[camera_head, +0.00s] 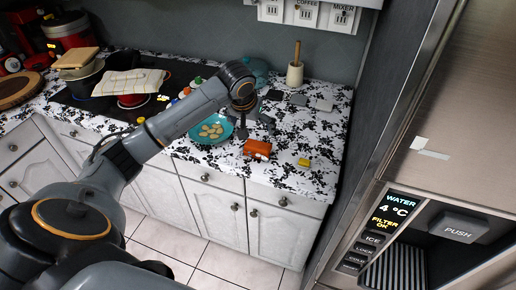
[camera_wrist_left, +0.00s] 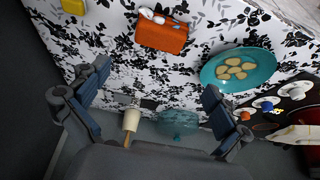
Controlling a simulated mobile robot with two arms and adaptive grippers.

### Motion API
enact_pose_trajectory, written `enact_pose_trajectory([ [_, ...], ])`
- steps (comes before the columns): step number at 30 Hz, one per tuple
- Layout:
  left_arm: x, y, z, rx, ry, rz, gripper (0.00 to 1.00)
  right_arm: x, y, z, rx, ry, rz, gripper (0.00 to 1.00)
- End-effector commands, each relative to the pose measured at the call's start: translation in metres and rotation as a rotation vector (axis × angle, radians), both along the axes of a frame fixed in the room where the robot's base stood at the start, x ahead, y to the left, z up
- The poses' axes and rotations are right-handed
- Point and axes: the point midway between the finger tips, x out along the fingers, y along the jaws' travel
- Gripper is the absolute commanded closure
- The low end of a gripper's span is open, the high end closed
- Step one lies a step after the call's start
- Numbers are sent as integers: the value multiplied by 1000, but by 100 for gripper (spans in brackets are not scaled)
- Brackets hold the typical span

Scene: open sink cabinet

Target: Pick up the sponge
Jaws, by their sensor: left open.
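A small yellow block (camera_head: 304,162), which looks like the sponge, lies on the black-and-white patterned counter near its front right edge. It also shows at the top left corner of the left wrist view (camera_wrist_left: 74,7), partly cut off. My left gripper (camera_head: 256,124) is open and empty above the counter, behind and to the left of the yellow block and apart from it. Its two spread fingers (camera_wrist_left: 155,82) show in the left wrist view with only counter between them. My right gripper is not in view.
An orange box (camera_head: 256,148) with small items on it lies left of the yellow block. A teal plate of cookies (camera_head: 211,129) is farther left. A utensil crock (camera_head: 295,75) stands at the back. The steel fridge (camera_head: 455,95) rises on the right.

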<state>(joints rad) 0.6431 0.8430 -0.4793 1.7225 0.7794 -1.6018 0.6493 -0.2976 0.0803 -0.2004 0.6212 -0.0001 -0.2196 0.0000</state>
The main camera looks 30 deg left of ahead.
Motion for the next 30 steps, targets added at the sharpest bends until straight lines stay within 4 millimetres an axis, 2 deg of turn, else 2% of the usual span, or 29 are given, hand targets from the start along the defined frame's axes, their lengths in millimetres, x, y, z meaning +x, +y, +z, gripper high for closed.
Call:
enact_pose_trajectory([
  [9, 21, 4, -56, -2, 4, 0, 0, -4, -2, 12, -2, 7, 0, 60],
  [16, 28, 6, -73, 0, 2, -2, 0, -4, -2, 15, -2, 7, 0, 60],
  [22, 32, 5, -98, 0, 5, -2, 0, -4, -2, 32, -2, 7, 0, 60],
  [24, 36, 6, -109, 0, 3, -1, 0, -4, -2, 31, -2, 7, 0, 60],
  [30, 41, 7, -121, 2, 1, -2, 0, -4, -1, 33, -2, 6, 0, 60],
])
